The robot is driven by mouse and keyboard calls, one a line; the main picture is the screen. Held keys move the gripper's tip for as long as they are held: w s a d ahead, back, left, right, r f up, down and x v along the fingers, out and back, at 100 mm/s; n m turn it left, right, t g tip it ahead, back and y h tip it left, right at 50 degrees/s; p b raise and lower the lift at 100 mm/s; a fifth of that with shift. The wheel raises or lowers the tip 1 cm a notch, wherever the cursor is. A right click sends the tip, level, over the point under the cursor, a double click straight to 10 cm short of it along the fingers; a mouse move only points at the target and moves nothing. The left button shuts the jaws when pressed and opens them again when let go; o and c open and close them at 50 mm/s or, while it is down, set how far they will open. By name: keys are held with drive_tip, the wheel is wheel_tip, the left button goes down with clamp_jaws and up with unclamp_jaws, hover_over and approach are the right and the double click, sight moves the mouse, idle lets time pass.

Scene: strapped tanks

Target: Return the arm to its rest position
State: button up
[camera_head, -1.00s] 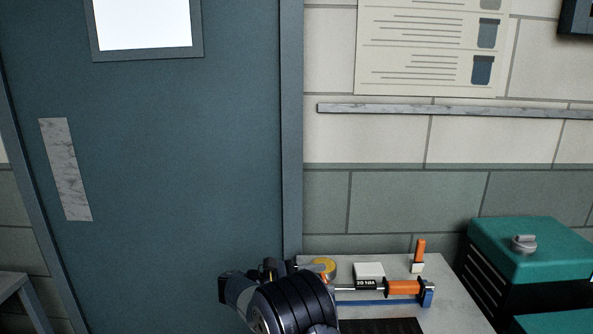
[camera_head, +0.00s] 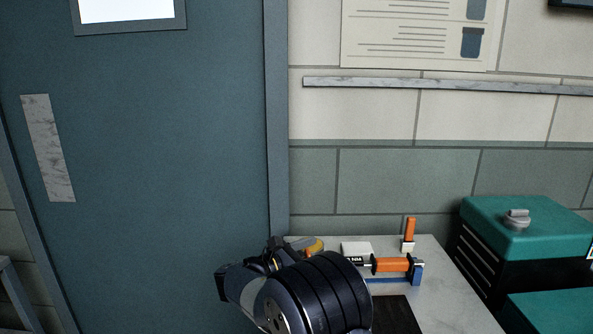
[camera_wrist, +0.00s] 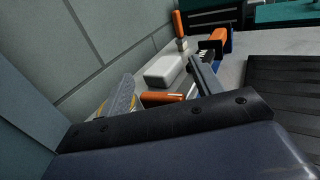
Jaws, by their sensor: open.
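My arm (camera_head: 318,294) shows at the bottom of the head view, with dark ringed links in front of the bench. It hides much of my gripper there. In the wrist view my gripper (camera_wrist: 160,88) is open, with its two grey fingers spread apart. An orange cylindrical part (camera_wrist: 162,98) shows between and beyond the fingers. I see nothing held.
A light bench (camera_head: 450,290) carries a white block (camera_head: 356,249), an orange-and-blue clamp-like tool (camera_head: 392,265), an upright orange handle (camera_head: 409,229) and a dark mat (camera_head: 398,316). Teal-topped cases (camera_head: 525,230) stand right. A blue door (camera_head: 170,150) is left.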

drive_tip(key=n+t+y+b, duration=0.4)
drive_tip(key=b, duration=0.1)
drive_tip(key=n+t+y+b, duration=0.2)
drive_tip(key=b, duration=0.1)
drive_tip(key=shift+w+a+f+y, duration=0.2)
drive_tip(key=shift+w+a+y, duration=0.1)
drive_tip(key=shift+y, duration=0.1)
drive_tip(key=n+y+b, duration=0.2)
drive_tip(key=n+t+y+b, duration=0.1)
drive_tip(key=y+b, duration=0.2)
drive_tip(key=n+t+y+b, duration=0.1)
drive_tip(key=n+y+b, duration=0.1)
drive_tip(key=y+b, duration=0.1)
drive_tip(key=shift+w+a+n, duration=0.1)
drive_tip(key=shift+a+n, duration=0.2)
drive_tip(key=shift+a, duration=0.1)
drive_tip(key=shift+s+a+r, duration=0.1)
drive_tip(key=shift+s+r, duration=0.1)
drive_tip(key=shift+s, duration=0.6)
